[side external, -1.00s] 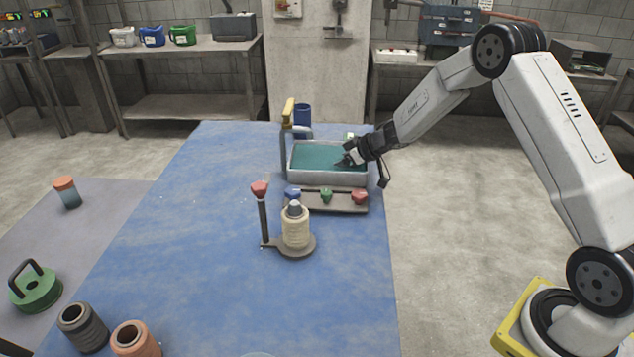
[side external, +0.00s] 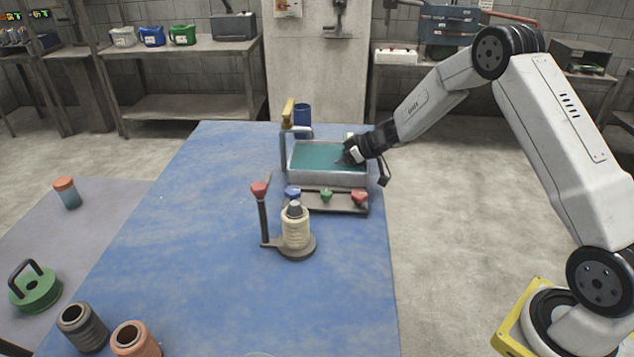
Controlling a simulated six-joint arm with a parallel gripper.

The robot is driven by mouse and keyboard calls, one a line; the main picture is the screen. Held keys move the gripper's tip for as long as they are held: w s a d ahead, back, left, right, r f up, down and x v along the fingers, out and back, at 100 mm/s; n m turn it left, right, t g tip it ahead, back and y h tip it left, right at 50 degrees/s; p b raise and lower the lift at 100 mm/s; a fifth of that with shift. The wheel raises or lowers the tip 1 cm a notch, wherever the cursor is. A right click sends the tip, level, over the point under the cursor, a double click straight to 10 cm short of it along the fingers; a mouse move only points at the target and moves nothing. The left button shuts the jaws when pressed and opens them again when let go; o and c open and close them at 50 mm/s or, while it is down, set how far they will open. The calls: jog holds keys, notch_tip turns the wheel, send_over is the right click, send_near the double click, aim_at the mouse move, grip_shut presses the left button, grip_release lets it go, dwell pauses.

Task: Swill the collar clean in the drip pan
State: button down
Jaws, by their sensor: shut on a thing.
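The drip pan (side external: 327,178) is a grey rectangular tray holding teal liquid, at the back of the blue table. My gripper (side external: 350,155) is over the right part of the pan, low at the liquid. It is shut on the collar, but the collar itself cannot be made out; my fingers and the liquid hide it.
A holder with red, green and blue knobs (side external: 326,200) stands just in front of the pan. A stand with a cream spool (side external: 296,230) and a red-topped post (side external: 261,215) is nearer. A yellow-topped tool (side external: 288,112) and a blue cup (side external: 302,117) stand behind. The blue table's left middle (side external: 190,220) is clear.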

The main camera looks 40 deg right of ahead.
jog(key=shift+s+a+f, duration=0.15)
jog(key=shift+s+a, duration=0.35)
jog(key=shift+s, duration=0.05)
jog(key=shift+s+a+f, duration=0.15)
jog(key=shift+s+a, duration=0.35)
jog(key=shift+d, duration=0.1)
jog(key=shift+w+d, duration=1.3)
jog(key=shift+w+r, duration=0.15)
jog(key=shift+r, duration=3.6)
jog(key=shift+r, duration=0.15)
